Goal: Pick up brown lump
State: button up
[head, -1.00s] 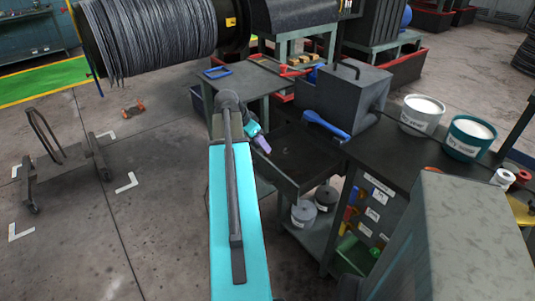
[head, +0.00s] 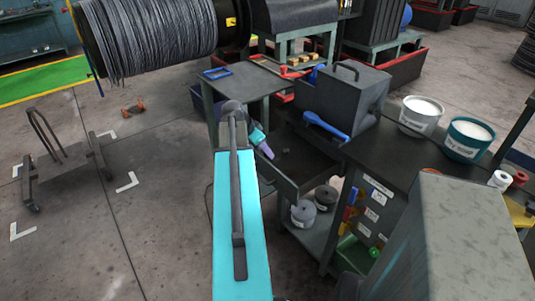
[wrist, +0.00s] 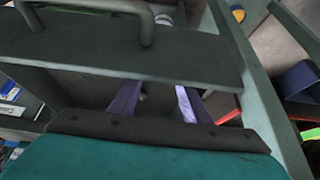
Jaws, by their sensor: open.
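A small dark lump (head: 286,151) lies on the floor of the open dark drawer (head: 303,180) in the head view; its brown colour is not clear at this size. My gripper (head: 266,152) is at the drawer's left side, to the left of the lump, pointing down to the right. In the wrist view my gripper's two purple fingers (wrist: 155,94) are spread apart and reach past the edge of a dark panel with a handle (wrist: 150,58), which hides their tips. A tiny pale bit shows between them, too small to identify. Nothing is visibly held.
A grey box with a handle (head: 343,98) and a blue tool (head: 326,126) are beyond the drawer on the bench. A white bucket (head: 420,116) and a teal bucket (head: 468,139) stand to the right. Grey spools (head: 304,213) sit on the shelf below. Open floor lies left.

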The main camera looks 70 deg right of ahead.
jog(key=shift+s+d+f, duration=0.15)
jog(key=shift+d+f, duration=0.05)
jog(key=shift+f, duration=0.3)
jog(key=c, duration=1)
